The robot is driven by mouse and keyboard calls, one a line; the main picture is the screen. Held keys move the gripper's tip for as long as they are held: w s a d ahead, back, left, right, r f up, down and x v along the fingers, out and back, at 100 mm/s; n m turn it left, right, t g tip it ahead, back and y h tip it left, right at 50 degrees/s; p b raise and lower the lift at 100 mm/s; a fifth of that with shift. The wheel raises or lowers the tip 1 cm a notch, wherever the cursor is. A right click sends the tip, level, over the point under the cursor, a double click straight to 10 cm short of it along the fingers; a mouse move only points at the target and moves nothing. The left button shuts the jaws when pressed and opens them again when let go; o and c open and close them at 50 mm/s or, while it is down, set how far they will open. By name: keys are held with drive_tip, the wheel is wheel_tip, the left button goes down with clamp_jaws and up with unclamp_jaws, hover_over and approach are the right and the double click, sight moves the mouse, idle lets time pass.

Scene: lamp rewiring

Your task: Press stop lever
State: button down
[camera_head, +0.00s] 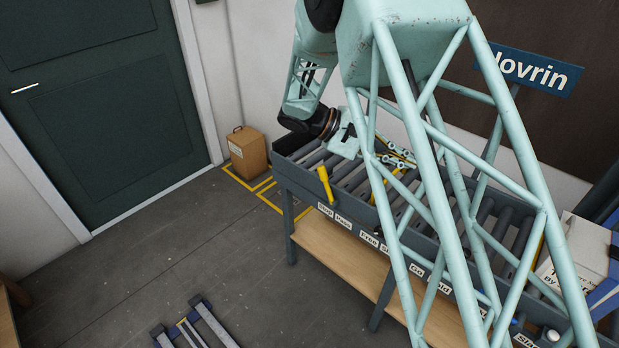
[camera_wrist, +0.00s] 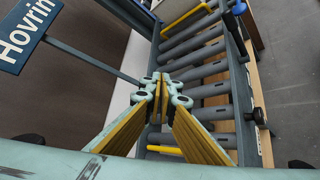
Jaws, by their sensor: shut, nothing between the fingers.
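In the head view a yellow lever (camera_head: 325,184) stands up at the near left end of the roller conveyor (camera_head: 283,174), just above the label reading Stop (camera_head: 325,210). A Pass label (camera_head: 343,222) is beside it. My gripper (camera_head: 402,158) is over the conveyor rollers, right of and behind this lever, apart from it. Part of it is hidden by my arm's lattice. In the wrist view my gripper (camera_wrist: 163,92) has its fingertips together with nothing between them, above the rollers. I cannot tell which yellow part in the wrist view is the stop lever.
Yellow bars (camera_wrist: 187,18) cross the rollers in the wrist view. A blue Hovrin sign (camera_head: 527,70) stands behind the conveyor. A cardboard box (camera_head: 248,153) stands on the floor by the door. A white box (camera_head: 583,250) is at the right. The floor left of the conveyor is mostly clear.

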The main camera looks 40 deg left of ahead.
drive_tip(key=s+a+f+n+t, duration=0.1)
drive_tip(key=s+a+f+t, duration=0.15)
drive_tip(key=a, duration=0.35)
drive_tip(key=s+a+f+n+t, duration=0.1)
drive_tip(key=a+f, duration=0.2)
drive_tip(key=a, duration=0.4)
drive_tip(key=s+a+f+n+t, duration=0.1)
drive_tip(key=s+a+f+t, duration=0.15)
drive_tip(key=a, duration=0.35)
drive_tip(key=n+t+y+p, duration=0.1)
drive_tip(key=n+t+y, duration=0.1)
drive_tip(key=t+y, duration=0.15)
approach(327, 187)
drive_tip(key=s+a+r, duration=0.1)
drive_tip(key=s+a, duration=0.2)
drive_tip(key=a, duration=0.5)
drive_tip(key=shift+s+a+f+n+t, duration=0.3)
drive_tip(key=shift+s+a+n+t, duration=0.1)
drive_tip(key=shift+s+t, duration=0.3)
drive_tip(key=shift+w+d, duration=0.1)
drive_tip(key=shift+w, duration=0.1)
drive_tip(key=s+d+r+x, duration=0.1)
drive_tip(key=d+x, duration=0.1)
drive_tip(key=x, duration=1)
drive_tip(key=shift+w+d, duration=0.25)
drive_tip(key=shift+w, duration=0.05)
drive_tip(key=shift+r, duration=0.1)
drive_tip(key=shift+s+r, duration=0.15)
